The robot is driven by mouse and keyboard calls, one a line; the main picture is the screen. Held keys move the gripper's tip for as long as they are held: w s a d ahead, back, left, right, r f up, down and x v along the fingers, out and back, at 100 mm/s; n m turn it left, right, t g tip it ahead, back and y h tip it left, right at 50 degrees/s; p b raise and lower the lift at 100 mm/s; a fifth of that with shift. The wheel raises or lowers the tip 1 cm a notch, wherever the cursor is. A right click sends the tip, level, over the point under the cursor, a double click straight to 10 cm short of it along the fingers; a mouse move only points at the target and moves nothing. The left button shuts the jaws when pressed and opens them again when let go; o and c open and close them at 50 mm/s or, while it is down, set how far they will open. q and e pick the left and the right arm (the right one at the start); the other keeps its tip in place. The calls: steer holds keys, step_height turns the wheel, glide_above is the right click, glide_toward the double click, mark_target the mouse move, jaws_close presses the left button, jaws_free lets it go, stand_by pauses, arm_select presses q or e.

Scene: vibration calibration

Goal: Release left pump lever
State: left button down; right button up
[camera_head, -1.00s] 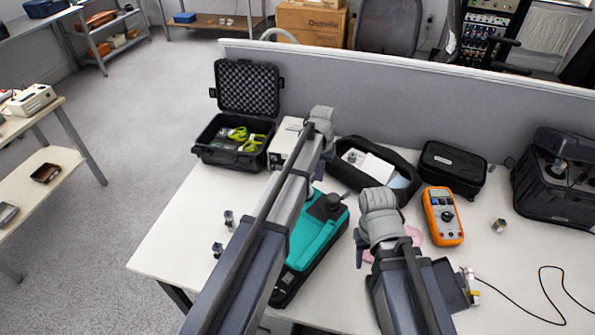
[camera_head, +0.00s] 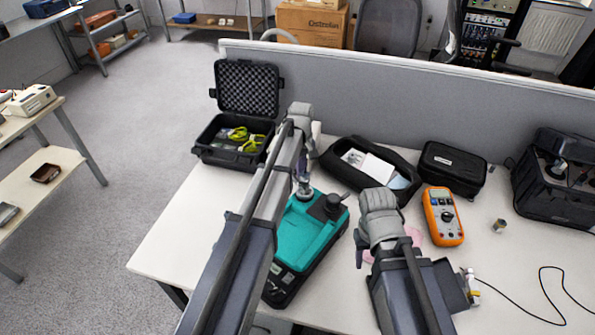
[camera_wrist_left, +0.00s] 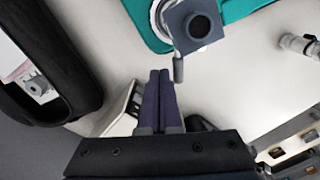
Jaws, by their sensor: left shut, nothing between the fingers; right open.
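A teal-topped case (camera_head: 305,232) stands on the table between my arms. In the left wrist view, a grey-blue square block (camera_wrist_left: 203,30) with a dark round hole sits at the edge of its teal top (camera_wrist_left: 240,10). A short grey pin (camera_wrist_left: 178,68) sticks out from this block. I cannot make out a part that is surely the left pump lever. My left gripper (camera_wrist_left: 159,73) is shut and empty, its fingertips just beside the pin, seemingly apart from it. My right gripper (camera_head: 362,250) is open, right of the teal case; its fingers are partly hidden.
A black open case (camera_head: 228,150) with yellow-green items stands at the back left. A black soft pouch (camera_head: 345,178), a closed black case (camera_head: 455,168) and an orange meter (camera_head: 443,215) lie behind and right. A grey divider (camera_head: 400,105) closes off the table's back. A metal fitting (camera_wrist_left: 298,43) lies nearby.

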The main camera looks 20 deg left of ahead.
arm_select(q)
step_height(320, 180, up, 7)
steer(key=p, duration=0.7)
arm_select(e)
step_height(320, 180, up, 7)
